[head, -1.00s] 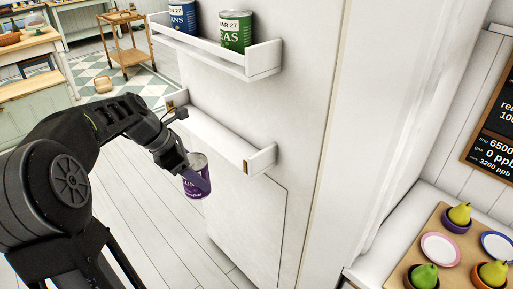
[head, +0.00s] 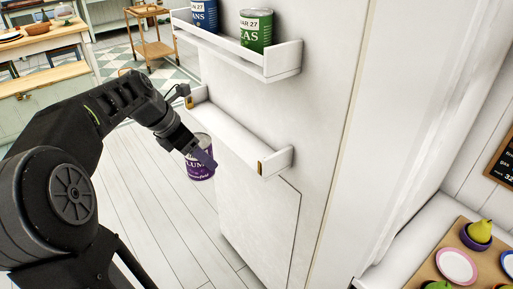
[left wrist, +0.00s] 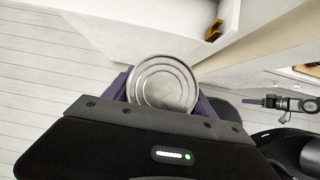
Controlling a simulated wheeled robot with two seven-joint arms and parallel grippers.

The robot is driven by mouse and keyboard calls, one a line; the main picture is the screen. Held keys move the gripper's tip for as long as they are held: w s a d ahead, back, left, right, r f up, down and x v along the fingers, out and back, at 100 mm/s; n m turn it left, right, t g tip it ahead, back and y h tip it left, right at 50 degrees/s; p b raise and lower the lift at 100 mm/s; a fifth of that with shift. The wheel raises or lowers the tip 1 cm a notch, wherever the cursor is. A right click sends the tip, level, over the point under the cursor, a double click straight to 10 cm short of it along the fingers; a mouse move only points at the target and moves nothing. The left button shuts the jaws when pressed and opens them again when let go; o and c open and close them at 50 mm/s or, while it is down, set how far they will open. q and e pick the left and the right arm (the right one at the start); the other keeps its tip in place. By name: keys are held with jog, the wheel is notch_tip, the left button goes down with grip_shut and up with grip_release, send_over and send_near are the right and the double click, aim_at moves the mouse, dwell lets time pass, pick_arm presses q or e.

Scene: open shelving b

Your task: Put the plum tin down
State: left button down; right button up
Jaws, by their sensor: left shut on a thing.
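The plum tin (head: 199,170) is purple with a silver rim and shows in the head view left of centre. My left gripper (head: 201,158) is shut on it and holds it upright in the air, in front of the lower shelf (head: 238,133). That shelf is white, narrow and empty where I can see it. In the left wrist view the tin's round metal end (left wrist: 163,84) shows between purple-looking fingers. My right gripper is not in the head view.
The upper shelf (head: 283,63) holds a blue tin (head: 204,14) and a green tin (head: 255,31). A counter with a wooden board (head: 433,262), a pear in a bowl (head: 478,235) and plates is at right. A wooden cart (head: 153,48) stands far back.

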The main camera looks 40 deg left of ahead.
pick_arm(q)
jog(key=w+d, duration=0.1)
jog(key=w, duration=0.3)
jog(key=w+d+p, duration=0.1)
jog(key=w, duration=0.4)
jog(key=w+d+p, duration=0.1)
jog(key=w+d, duration=0.1)
jog(key=w, duration=0.2)
jog(key=shift+w+d, duration=0.1)
jog(key=shift+w, duration=0.2)
jog(key=shift+p, duration=0.3)
jog(key=w, duration=0.1)
jog(key=w+d+p, duration=0.1)
jog(key=w, duration=0.1)
jog(key=shift+w+r, duration=0.1)
jog(key=shift+r, duration=0.05)
jog(key=shift+w+d+f, duration=0.1)
jog(key=shift+w+f, duration=0.1)
jog(key=shift+w, duration=0.1)
jog(key=shift+s+f, duration=0.1)
jog(key=shift+f, duration=0.1)
jog(key=shift+f, duration=0.15)
jog(key=shift+c, duration=1.5)
grip_release()
